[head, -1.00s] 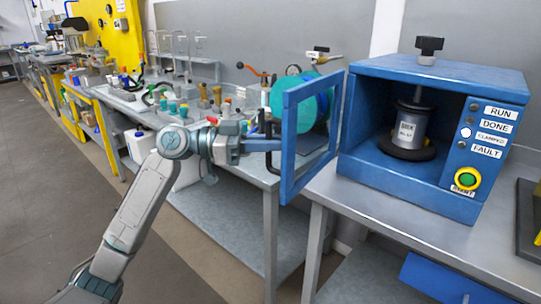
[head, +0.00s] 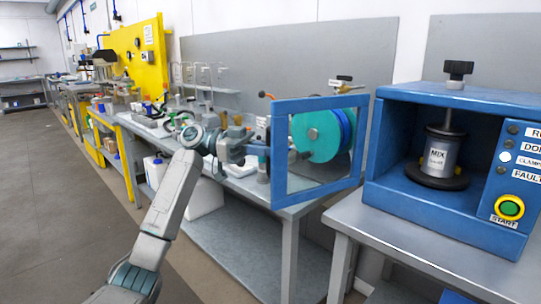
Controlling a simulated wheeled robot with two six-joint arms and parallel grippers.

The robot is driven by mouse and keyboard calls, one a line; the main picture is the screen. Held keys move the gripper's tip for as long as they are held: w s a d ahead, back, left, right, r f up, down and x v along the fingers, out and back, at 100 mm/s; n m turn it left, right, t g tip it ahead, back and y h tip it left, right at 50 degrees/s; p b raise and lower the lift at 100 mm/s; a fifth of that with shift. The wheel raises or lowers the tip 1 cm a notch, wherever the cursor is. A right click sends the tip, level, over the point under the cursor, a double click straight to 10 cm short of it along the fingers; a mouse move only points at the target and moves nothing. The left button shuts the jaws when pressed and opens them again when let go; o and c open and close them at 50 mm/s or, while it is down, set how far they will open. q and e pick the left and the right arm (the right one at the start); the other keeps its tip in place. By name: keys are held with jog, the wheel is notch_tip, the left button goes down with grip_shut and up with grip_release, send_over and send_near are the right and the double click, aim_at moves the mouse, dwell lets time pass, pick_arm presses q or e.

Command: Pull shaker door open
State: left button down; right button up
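The blue shaker (head: 468,225) stands on a grey bench at the right. Its blue-framed door (head: 330,193) with a clear pane is swung open to the left, and the shaker's front is uncovered. Inside, a can labelled MIX (head: 438,158) stands upright on a black round base under a clamp rod. My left gripper (head: 262,152) is at the door's left edge, by its handle. The door frame partly hides the fingers, so I cannot tell whether they are shut on the handle. My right gripper is not in view.
A black clamp knob (head: 457,70) tops the shaker. A green START button (head: 509,207) is on its front panel. Behind the door, a bench holds a teal and blue drum (head: 318,133) and several small items. Open floor (head: 70,220) lies at left.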

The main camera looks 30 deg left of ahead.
pick_arm(q)
jog(key=shift+w, duration=0.1)
dwell(0.3)
jog(key=c, duration=1.6)
grip_release()
jog(key=shift+o, duration=0.2)
